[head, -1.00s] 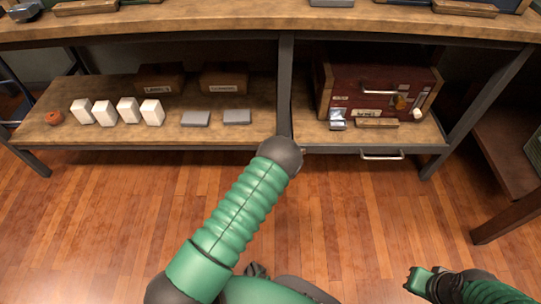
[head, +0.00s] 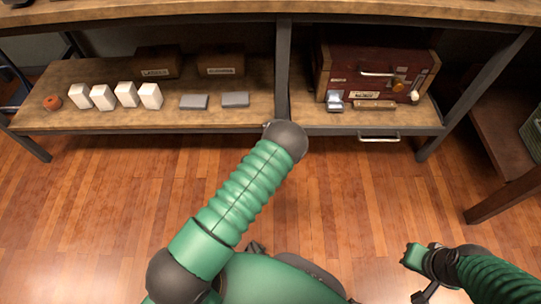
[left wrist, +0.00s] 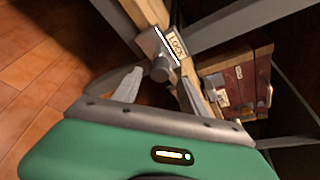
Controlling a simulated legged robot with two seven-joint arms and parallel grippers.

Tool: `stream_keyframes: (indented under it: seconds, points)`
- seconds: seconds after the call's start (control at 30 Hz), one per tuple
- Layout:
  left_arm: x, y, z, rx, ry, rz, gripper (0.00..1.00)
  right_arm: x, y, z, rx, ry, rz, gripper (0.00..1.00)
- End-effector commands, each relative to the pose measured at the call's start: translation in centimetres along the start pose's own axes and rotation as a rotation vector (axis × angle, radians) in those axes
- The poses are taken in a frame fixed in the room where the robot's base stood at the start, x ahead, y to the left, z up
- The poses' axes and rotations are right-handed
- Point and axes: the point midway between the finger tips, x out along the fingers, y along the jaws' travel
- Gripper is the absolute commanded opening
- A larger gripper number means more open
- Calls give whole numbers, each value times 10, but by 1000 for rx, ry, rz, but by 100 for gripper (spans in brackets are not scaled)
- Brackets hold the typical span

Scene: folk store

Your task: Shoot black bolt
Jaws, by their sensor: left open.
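In the left wrist view my left gripper (left wrist: 158,90) is open, with its two grey fingers spread on either side of a grey metal knob (left wrist: 159,73). The knob sits on a light grey plate (left wrist: 149,45) at a wooden edge, beside a label reading LOCK (left wrist: 175,43). I cannot tell whether the fingers touch the knob. Nothing clearly black and bolt-shaped shows. In the head view my green left arm hides the left gripper and the lock. My right gripper (head: 425,292) is low at the right, too small and dark to read.
A dark red chest (head: 375,74) stands on the right lower shelf, above a drawer handle (head: 379,138). It also shows in the left wrist view (left wrist: 240,82). Several white blocks (head: 103,97) and two grey boxes (head: 193,102) stand on the left lower shelf. The wooden floor (head: 100,200) in front is clear.

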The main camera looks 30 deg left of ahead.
Motion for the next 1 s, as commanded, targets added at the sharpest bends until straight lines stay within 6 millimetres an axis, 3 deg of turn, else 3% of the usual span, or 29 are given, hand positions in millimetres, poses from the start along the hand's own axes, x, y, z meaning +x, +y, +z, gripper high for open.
stream_keyframes:
  seconds: [0.03,0.1,0.4,0.6,1.0]
  points:
    - [-18,-6,4,3,6,4,50,-18,0,-4,0,0,0,0]
    - [-40,-6,4,3,7,5,50,-28,0,-7,0,0,0,0]
    - [-116,-2,1,2,6,4,50,-60,0,-14,0,0,0,0]
    - [-132,0,-1,0,3,1,50,-63,0,-15,0,0,0,0]
    - [-131,0,-1,0,2,1,50,-62,0,-15,0,0,0,0]
